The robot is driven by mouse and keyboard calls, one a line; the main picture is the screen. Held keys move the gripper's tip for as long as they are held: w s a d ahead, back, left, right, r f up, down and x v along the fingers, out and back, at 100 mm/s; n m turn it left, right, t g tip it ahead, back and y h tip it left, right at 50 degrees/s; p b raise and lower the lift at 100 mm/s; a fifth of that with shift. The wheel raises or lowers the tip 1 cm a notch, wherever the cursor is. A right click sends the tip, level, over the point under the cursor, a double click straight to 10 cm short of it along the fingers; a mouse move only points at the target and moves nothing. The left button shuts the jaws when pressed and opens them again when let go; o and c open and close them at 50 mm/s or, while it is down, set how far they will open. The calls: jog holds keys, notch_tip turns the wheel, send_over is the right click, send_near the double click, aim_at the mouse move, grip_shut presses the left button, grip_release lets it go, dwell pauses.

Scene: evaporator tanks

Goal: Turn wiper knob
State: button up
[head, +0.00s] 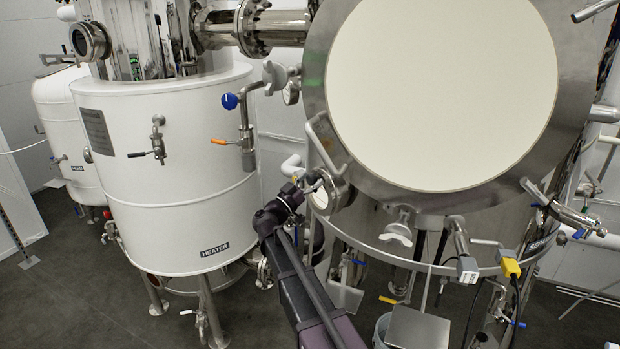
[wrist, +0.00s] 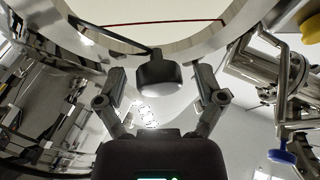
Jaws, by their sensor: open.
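In the wrist view a dark, short cylindrical knob (wrist: 157,72), which looks like the wiper knob, sits at the rim of a round pale window. A thin red strip (wrist: 150,22) runs across that window. My gripper (wrist: 160,92) is open, with one finger on each side of the knob. A gap shows between each finger and the knob, and nothing is held. In the head view my gripper (head: 313,187) is at the small round sight glass (head: 338,191) at the lower left of the large steel vessel. The knob cannot be made out there.
The steel vessel with a large pale round face (head: 440,90) fills the right. A bent metal handle (head: 318,145) is just above my gripper. The white heater tank (head: 170,180) stands to the left. A blue-knobbed valve (head: 230,101) projects between them. Cabled fittings (head: 467,268) hang to the right.

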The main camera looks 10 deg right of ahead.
jog(key=c, duration=1.2)
jog(key=shift+o, duration=0.2)
jog(key=shift+r+n+t, duration=0.1)
jog(key=shift+n+t, duration=0.2)
jog(key=shift+n, duration=0.2)
jog(key=shift+n+y, duration=0.4)
jog(key=shift+n, duration=0.1)
jog(key=o, duration=1.2)
jog(key=shift+w, duration=0.1)
jog(key=shift+c, duration=0.2)
